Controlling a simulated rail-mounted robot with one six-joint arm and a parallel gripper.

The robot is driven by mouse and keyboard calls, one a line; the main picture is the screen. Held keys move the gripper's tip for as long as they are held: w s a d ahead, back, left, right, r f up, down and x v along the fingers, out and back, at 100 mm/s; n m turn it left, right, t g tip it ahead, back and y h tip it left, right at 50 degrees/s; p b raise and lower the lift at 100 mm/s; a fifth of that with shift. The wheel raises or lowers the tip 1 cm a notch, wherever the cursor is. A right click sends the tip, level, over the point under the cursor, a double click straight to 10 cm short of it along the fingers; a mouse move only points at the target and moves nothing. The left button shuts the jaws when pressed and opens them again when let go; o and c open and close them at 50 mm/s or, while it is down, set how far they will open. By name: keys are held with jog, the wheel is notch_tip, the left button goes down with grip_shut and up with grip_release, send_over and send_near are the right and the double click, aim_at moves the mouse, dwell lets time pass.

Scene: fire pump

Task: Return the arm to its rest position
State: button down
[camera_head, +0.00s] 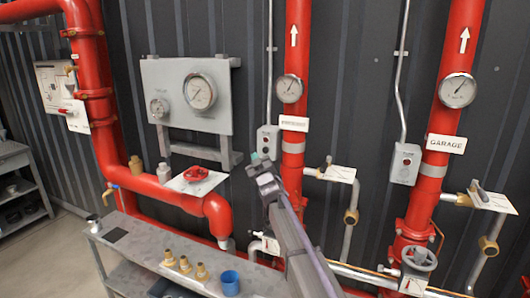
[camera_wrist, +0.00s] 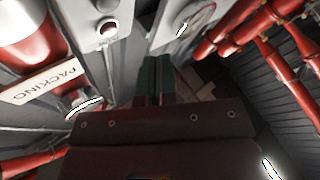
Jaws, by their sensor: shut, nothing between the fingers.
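My gripper (camera_head: 258,161) is at the end of my arm, which reaches up from the lower right in the head view.
Red pipes (camera_head: 298,60) run up the dark wall. A gauge panel (camera_head: 190,95) and a red handwheel (camera_head: 196,174) are left of my gripper. Brass fittings (camera_head: 185,264) and a blue cup (camera_head: 230,283) stand on the grey bench (camera_head: 130,238).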

dwell(0.4)
jog(key=s+d+f+m+g+h, duration=0.65)
jog(key=s+d+f+g, duration=0.4)
jog(key=f, duration=0.45)
jog(key=s+d+f+m+g, duration=0.1)
jog(key=s+d, duration=0.4)
jog(key=s, duration=0.7)
jog(key=s+d+f+m+g+h, duration=0.1)
jog(key=s+d+f+g, duration=0.3)
jog(key=s, duration=0.8)
jog(key=s+d+f+m+g+h, duration=0.1)
jog(key=s+d+g, duration=0.3)
jog(key=s+d, duration=0.4)
jog(key=s+f, duration=0.1)
jog(key=s, duration=0.4)
jog(key=shift+f+m, duration=0.15)
jog(key=shift+m, duration=0.2)
jog(key=shift+w+d, duration=0.1)
